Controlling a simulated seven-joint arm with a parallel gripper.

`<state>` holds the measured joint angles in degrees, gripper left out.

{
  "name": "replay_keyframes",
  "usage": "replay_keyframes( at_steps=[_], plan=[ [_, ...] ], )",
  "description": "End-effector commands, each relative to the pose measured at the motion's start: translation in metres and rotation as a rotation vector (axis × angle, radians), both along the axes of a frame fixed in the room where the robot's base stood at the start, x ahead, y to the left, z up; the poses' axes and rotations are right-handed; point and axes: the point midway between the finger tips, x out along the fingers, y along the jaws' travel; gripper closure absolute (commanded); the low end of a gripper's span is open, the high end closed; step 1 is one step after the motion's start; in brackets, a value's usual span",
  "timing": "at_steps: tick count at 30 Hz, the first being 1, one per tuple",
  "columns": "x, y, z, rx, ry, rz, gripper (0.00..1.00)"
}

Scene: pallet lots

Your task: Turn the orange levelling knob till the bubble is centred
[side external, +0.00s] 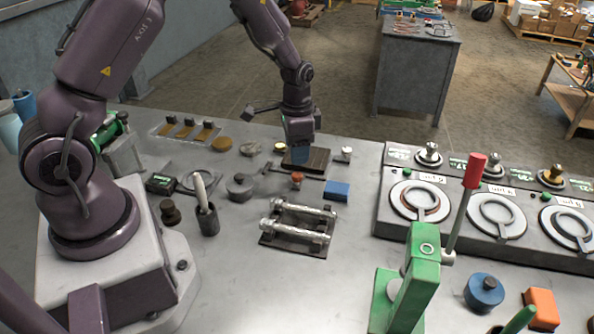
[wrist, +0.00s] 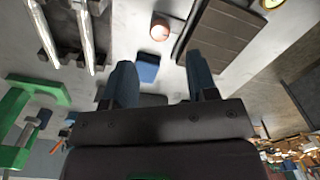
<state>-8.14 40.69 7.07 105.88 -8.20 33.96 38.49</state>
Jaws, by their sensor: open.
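The orange knob (side external: 297,178) stands at the near left edge of a dark ribbed plate (side external: 318,161) on the grey bench. In the wrist view the knob (wrist: 160,28) is a round orange-red cap with a pale rim, beside the plate (wrist: 222,42). My gripper (side external: 300,155) is in front of part of the plate in the side view, behind the knob. In the wrist view its two blue fingers (wrist: 160,68) are apart, with nothing held; the knob lies beyond their tips. I cannot make out a bubble in either view.
A blue block (side external: 336,191) lies close to the knob. A rack with two silver rods (side external: 300,226) is nearer the camera. A green lever stand (side external: 415,275) with a red handle rises at the right front.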

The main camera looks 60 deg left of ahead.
Motion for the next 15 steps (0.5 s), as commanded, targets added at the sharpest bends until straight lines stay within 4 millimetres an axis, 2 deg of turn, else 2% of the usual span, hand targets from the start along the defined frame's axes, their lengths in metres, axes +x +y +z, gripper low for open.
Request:
replay_keyframes(
  at_steps=[1, 6, 10, 15],
  plan=[
    [-0.001, 0.0, -0.012, -0.001, 0.006, 0.001, 0.47],
    [-0.001, 0.0, -0.044, -0.001, 0.003, 0.0, 0.47],
    [0.0, 0.0, -0.06, -0.001, 0.0, 0.002, 0.47],
    [0.0, 0.0, -0.069, 0.0, -0.001, 0.002, 0.47]
  ],
)
